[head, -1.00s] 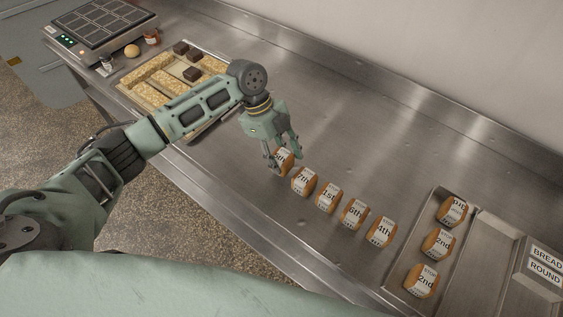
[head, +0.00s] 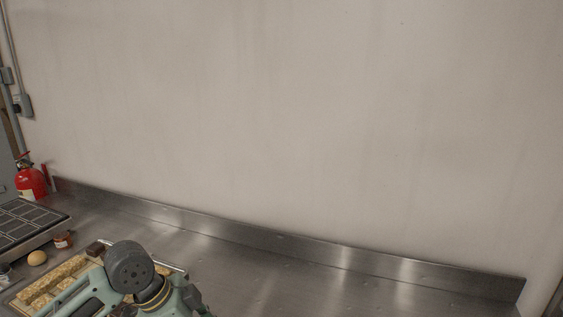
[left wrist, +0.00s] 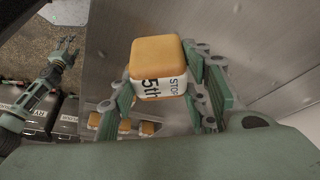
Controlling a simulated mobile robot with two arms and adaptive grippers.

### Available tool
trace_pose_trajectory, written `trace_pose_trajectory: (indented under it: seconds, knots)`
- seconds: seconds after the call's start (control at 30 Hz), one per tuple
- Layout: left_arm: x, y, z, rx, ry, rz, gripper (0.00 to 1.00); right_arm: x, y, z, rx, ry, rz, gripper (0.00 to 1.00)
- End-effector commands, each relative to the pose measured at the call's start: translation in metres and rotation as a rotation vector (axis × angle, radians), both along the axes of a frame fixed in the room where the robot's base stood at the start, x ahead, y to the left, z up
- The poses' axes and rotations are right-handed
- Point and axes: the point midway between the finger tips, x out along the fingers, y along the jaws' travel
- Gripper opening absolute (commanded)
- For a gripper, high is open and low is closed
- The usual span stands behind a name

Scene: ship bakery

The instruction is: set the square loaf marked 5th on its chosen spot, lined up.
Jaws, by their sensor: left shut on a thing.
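The loaf appears held above the steel counter (left wrist: 268,45). In the head view only my left wrist and part of the arm show at the bottom left; the fingers and the loaf are out of frame. My right gripper (left wrist: 66,50) shows small at the upper left of the left wrist view, its fingers spread and empty. The chosen spot cannot be made out.
Several other loaves (left wrist: 124,126) sit below the held one in the left wrist view. Dark containers with white labels (left wrist: 68,115) stand at the left. The head view shows the wall, the counter's back ledge (head: 290,243), a pastry tray (head: 38,291) and a fire extinguisher (head: 31,180).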

Motion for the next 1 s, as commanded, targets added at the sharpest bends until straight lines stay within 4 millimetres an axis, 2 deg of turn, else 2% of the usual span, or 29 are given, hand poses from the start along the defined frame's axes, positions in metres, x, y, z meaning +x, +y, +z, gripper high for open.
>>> trace_pose_trajectory:
  seconds: [0.6,0.8,1.0]
  knots:
    - [-0.031,0.02,0.037,-0.003,-0.007,1.017,0.16,0.0,0.0,-0.013,0.0,0.0,0.0,0.62]
    - [-0.04,0.024,0.045,-0.004,-0.003,1.237,0.16,0.0,0.0,-0.016,0.0,0.0,0.0,0.62]
    - [-0.042,0.026,0.049,-0.002,-0.005,1.32,0.16,0.0,0.0,-0.016,0.0,0.0,0.0,0.62]
